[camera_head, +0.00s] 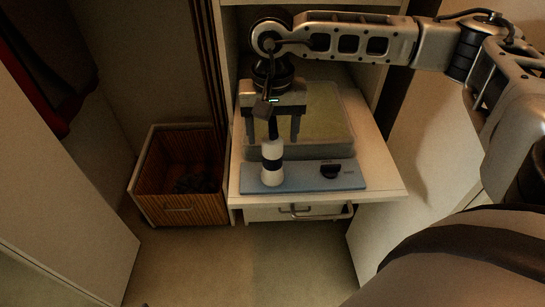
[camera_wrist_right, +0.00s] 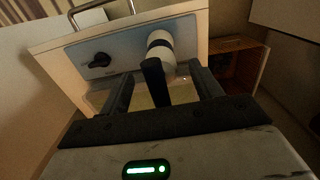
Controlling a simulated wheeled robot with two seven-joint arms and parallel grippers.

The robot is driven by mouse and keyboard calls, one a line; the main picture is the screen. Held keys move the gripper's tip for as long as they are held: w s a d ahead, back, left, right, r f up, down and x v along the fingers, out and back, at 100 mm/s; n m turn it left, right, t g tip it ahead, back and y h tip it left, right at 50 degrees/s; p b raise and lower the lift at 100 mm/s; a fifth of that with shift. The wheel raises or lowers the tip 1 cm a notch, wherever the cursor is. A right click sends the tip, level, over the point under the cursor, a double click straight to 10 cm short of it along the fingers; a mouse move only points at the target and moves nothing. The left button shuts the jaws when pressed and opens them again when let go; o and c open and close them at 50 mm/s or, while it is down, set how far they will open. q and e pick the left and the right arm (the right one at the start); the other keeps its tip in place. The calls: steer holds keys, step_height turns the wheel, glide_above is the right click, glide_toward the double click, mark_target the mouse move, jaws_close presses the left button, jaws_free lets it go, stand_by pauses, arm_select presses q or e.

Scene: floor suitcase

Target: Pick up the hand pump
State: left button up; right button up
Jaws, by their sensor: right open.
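The hand pump (camera_head: 272,163) stands upright on the blue board, a white cylinder with a dark band and a black upper part. It also shows in the right wrist view (camera_wrist_right: 159,42), where its black part reaches toward the camera between my fingers. My right gripper (camera_head: 272,138) is above the pump, open, with one finger on each side of the black part. In the right wrist view the fingers (camera_wrist_right: 160,80) are apart, with gaps beside the black part. The lower white part is below the fingertips. My left gripper is not in view.
The blue board (camera_head: 305,178) with a black knob (camera_head: 331,171) lies at the front of a pulled-out shelf (camera_head: 385,185). A greenish, clear-edged tray or case (camera_head: 330,115) is behind it. A wooden crate (camera_head: 180,208) stands at left. Cabinet walls flank the shelf.

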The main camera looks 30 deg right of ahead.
mark_target(273, 159)
steer(key=shift+f, duration=1.35)
steer(key=c, duration=1.3)
steer(key=shift+r, duration=0.1)
jaws_close()
steer(key=shift+r, duration=0.1)
